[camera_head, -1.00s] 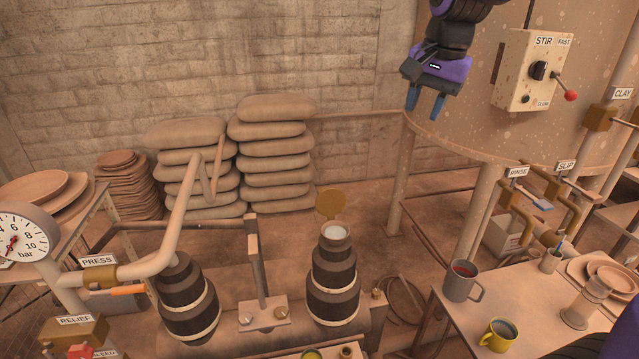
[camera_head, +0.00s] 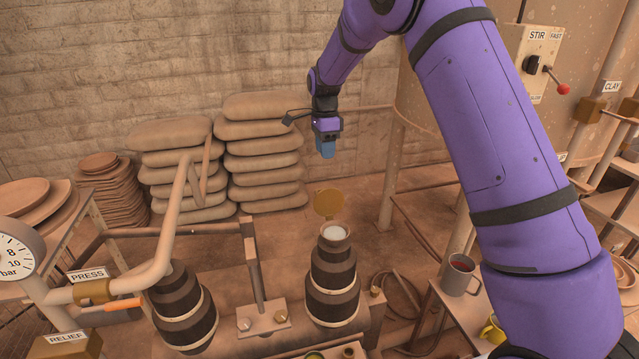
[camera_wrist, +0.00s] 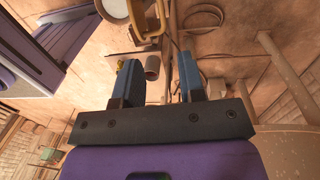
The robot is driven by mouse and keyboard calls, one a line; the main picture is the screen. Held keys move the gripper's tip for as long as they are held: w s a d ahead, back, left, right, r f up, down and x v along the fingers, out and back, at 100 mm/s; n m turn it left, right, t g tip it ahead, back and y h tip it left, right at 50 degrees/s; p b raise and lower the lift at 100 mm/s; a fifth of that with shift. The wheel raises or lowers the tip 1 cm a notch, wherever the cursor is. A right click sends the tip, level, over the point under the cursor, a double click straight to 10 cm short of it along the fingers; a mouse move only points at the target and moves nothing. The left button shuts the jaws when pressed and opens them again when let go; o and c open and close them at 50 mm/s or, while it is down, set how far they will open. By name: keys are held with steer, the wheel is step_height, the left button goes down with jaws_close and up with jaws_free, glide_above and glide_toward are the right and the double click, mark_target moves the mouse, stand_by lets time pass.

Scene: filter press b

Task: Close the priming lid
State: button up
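The priming lid (camera_head: 328,203) is a round brass-coloured disc. It stands upright, open, behind the pale round mouth (camera_head: 335,233) of a dark ribbed cylinder (camera_head: 333,284) in the head view. My gripper (camera_head: 326,148) hangs above and behind the lid, fingers pointing down, clear of it. In the wrist view my gripper (camera_wrist: 160,65) shows two blue fingers spread apart with nothing held between them. I cannot surely identify the lid in the wrist view.
A second ribbed cylinder (camera_head: 184,307) and a slanted pipe (camera_head: 172,230) stand left of the lid. An upright post (camera_head: 253,265) stands between the cylinders. Stacked sacks (camera_head: 262,150) are behind. A grey mug (camera_head: 459,276) sits on the right table. My arm covers much of the right side.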

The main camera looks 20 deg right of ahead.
mark_target(327, 199)
steer(key=f, duration=1.1)
steer(key=shift+s+a+f, duration=0.1)
steer(key=shift+s+f, duration=0.05)
steer(key=shift+s, duration=0.2)
steer(key=shift+c, duration=0.5)
jaws_close()
